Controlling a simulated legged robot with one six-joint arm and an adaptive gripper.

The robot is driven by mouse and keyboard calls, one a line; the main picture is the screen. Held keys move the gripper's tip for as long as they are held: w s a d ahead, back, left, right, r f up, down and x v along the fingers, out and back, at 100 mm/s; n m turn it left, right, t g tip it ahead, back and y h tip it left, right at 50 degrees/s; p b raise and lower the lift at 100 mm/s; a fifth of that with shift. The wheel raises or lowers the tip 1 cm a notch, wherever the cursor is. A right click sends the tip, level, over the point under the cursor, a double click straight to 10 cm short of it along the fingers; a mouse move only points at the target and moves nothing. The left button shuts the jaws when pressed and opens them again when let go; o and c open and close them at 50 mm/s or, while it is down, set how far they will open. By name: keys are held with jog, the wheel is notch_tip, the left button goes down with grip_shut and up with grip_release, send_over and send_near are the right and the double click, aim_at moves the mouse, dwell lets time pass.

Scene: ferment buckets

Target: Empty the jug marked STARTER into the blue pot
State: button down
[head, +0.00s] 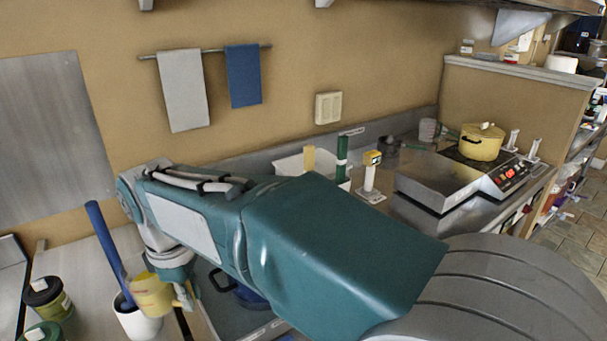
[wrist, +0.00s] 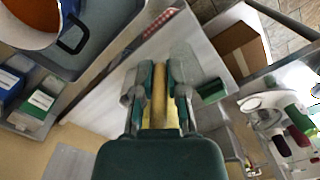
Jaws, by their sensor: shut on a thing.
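My gripper (head: 183,296) is at the lower left of the head view, shut on a yellow jug (head: 152,297). In the wrist view, a narrow yellow part of the jug (wrist: 159,95) shows between my gripper's fingers (wrist: 159,78). The jug is held off to the left of the blue pot; I cannot read its marking or see inside it. The blue pot (head: 248,297) is mostly hidden behind my arm in the head view. At the upper left of the wrist view, the blue pot (wrist: 72,40) shows reddish-brown contents and a dark loop handle.
A white container (head: 138,325) with a long blue handle (head: 106,245) stands close beside the jug. Dark-lidded jars (head: 47,298) stand at the far left. A yellow pot (head: 481,143) and a scale-like metal unit (head: 445,182) are on the right counter.

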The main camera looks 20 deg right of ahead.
jog(key=w+d+r+n+h, duration=0.1)
jog(key=w+d+r+n, duration=0.2)
jog(key=w+d+r, duration=0.4)
jog(key=w+d+r+n, duration=0.3)
jog(key=w+d, duration=0.2)
jog(key=w, duration=0.5)
jog(key=w+d+r+n+t, duration=0.1)
jog(key=w+d+r+n, duration=0.1)
jog(key=d, duration=0.7)
jog(key=w+d+r+n, duration=0.2)
jog(key=w+d+n, duration=0.1)
jog(key=d, duration=0.6)
notch_tip(320, 180, down, 14)
jog(key=t+h, duration=0.1)
jog(key=h, duration=0.4)
jog(key=shift+a, duration=0.2)
jog(key=shift+r, duration=0.1)
jog(key=shift+s+a+f+m+t+h, duration=0.2)
jog(key=shift+f+m+t+h, duration=0.15)
jog(key=shift+t+h, duration=0.45)
